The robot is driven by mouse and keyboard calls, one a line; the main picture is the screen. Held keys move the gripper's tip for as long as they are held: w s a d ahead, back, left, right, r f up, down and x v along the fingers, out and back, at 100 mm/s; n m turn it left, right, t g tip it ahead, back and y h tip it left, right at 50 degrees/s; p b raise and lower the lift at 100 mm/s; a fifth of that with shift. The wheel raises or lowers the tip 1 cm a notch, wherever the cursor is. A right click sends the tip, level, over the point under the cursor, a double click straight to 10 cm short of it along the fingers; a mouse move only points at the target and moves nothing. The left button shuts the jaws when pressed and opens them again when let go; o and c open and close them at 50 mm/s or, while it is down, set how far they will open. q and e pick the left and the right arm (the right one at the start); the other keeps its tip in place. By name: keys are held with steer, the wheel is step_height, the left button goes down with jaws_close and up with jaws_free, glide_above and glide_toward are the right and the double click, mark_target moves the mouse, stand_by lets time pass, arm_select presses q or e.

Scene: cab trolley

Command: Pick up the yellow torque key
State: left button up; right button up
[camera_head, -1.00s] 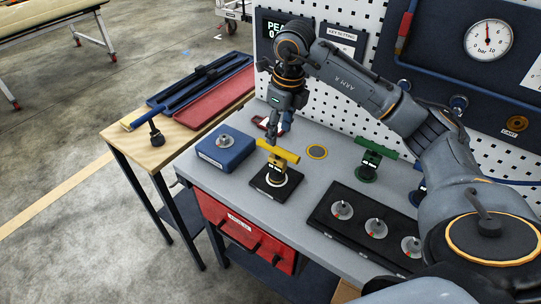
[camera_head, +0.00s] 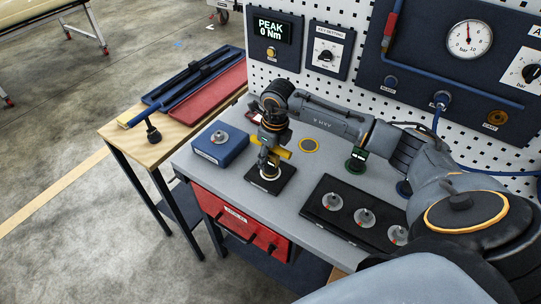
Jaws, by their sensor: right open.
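The yellow torque key (camera_head: 284,154) stands upright on a small black square base (camera_head: 266,185) on the grey trolley top. Its T-handle is partly hidden behind my right gripper (camera_head: 266,162). My right gripper points down over the key, in front of its handle in this view. Its jaws are open, and I cannot tell whether they touch the key. My left gripper is out of view.
A blue box (camera_head: 221,147) with a silver knob stands left of the key. A black tray (camera_head: 345,232) with silver sockets lies at the right front. A green key (camera_head: 356,160) stands behind my right arm. A pegboard wall with panels bounds the back.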

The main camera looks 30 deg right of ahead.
jaws_close()
steer(key=shift+r, duration=0.1)
stand_by(0.3)
